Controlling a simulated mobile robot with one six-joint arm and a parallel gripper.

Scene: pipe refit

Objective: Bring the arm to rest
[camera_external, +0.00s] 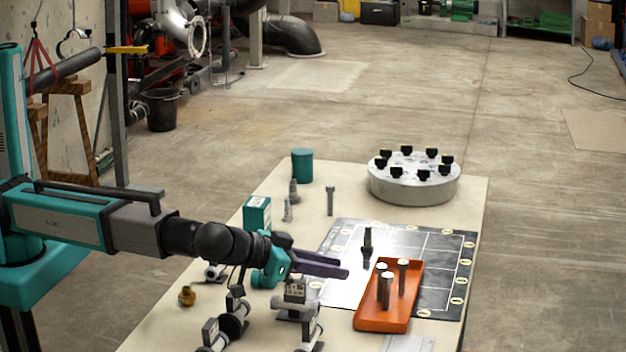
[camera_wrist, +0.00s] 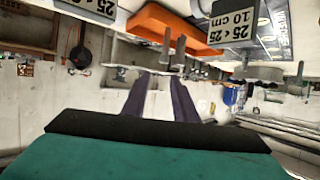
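My gripper (camera_external: 343,267) is over the workbench, left of the orange tray (camera_external: 372,322), its purple fingers pointing right. In the wrist view my gripper (camera_wrist: 161,76) shows two fingers with a gap between them and nothing held. My arm reaches in from the left, stretched low over the bench. The wrist view looks upside down, with the orange tray (camera_wrist: 150,22) at its top beyond the fingers. Several metal pins (camera_external: 403,276) stand in the tray.
Pipe fittings with labels (camera_external: 295,292) stand just below my gripper. A dark marked mat (camera_external: 450,243) lies under the tray. A round flange with black knobs (camera_external: 414,187) and a teal cylinder (camera_external: 302,166) stand at the back. The floor right of the bench is clear.

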